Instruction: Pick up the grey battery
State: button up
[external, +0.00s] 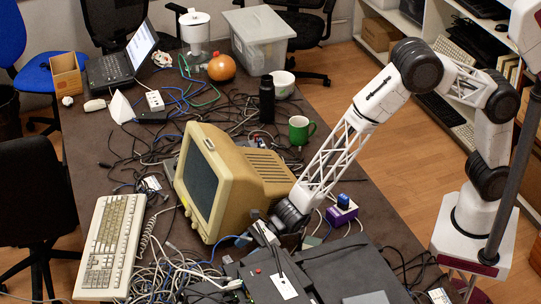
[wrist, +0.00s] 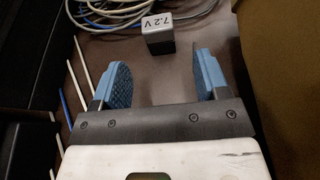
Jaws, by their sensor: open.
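The grey battery (wrist: 157,35) is a small block with a white label reading "7.2 V" on its top, in the upper middle of the wrist view. It rests on the dark table surface beside a bundle of cables. My gripper (wrist: 162,70) is open, with two blue padded fingers apart and nothing between them. The battery lies just beyond the fingertips, between their lines, and apart from both. In the external view my gripper (external: 262,234) is low over the table by the front of the beige monitor; I cannot make out the battery there.
Grey and blue cables (wrist: 105,12) lie left of the battery. The beige monitor (external: 250,170) stands close behind my gripper. Black equipment boxes (external: 345,270) are at the front. A purple box (external: 341,214) sits right of the monitor, and a keyboard (external: 108,245) lies at the left.

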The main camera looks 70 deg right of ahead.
jog(key=shift+x, duration=1.3)
jog(key=shift+x, duration=2.6)
jog(key=shift+c, duration=0.3)
jog(key=c, duration=1)
